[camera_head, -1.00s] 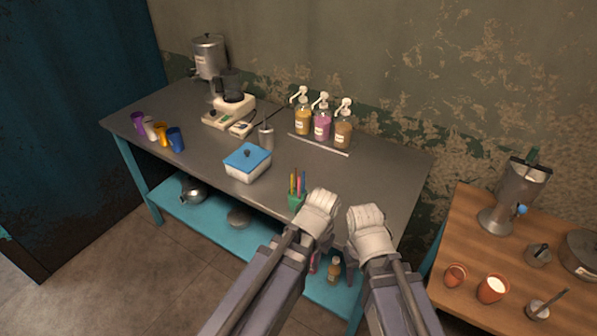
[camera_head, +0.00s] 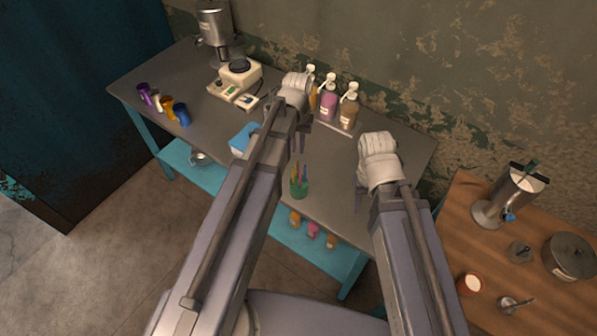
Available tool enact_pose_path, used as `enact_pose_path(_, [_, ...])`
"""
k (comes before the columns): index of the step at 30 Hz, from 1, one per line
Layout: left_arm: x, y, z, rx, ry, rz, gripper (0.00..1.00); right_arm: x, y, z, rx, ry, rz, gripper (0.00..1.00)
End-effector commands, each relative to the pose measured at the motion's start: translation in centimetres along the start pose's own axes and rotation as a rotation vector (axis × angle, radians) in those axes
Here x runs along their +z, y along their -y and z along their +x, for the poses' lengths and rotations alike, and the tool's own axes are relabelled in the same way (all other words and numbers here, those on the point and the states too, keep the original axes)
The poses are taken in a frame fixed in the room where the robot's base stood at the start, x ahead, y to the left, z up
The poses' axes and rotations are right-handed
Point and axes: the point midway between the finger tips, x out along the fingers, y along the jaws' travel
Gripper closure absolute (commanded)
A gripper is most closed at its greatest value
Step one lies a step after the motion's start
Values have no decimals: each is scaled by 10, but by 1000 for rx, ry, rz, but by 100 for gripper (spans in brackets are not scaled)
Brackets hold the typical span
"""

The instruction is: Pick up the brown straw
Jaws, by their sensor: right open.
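A green cup (camera_head: 300,188) holding several thin coloured straws (camera_head: 299,171) stands near the front edge of the grey table. The straws are too small and crowded for me to tell the brown one. My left gripper (camera_head: 302,140) is above the table behind the cup, its fingers mostly hidden by my wrist. My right gripper (camera_head: 360,200) is open, to the right of the cup and apart from it, with its fingers pointing down.
A blue-lidded box (camera_head: 241,139) is left of the cup, partly hidden by my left arm. Pump bottles (camera_head: 348,110) stand at the table's back edge. Coloured cups (camera_head: 182,115) stand at the left end. A wooden table (camera_head: 455,235) with pots is on the right.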

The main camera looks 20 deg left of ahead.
Motion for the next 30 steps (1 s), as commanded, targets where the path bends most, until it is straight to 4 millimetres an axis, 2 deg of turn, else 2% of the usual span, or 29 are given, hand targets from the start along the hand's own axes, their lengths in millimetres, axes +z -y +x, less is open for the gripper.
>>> enact_pose_path(6, [1,0,23,0,0,1,83,-1,2,23,1,0,-4,50])
enact_pose_path(17, [2,-1,32,0,0,1,83,-2,3,31,1,0,-7,50])
enact_pose_path(27, [6,-2,72,0,0,1,83,-4,6,71,2,0,-9,50])
enact_pose_path(30, [6,-2,77,0,0,1,83,-5,7,77,2,0,-8,50])
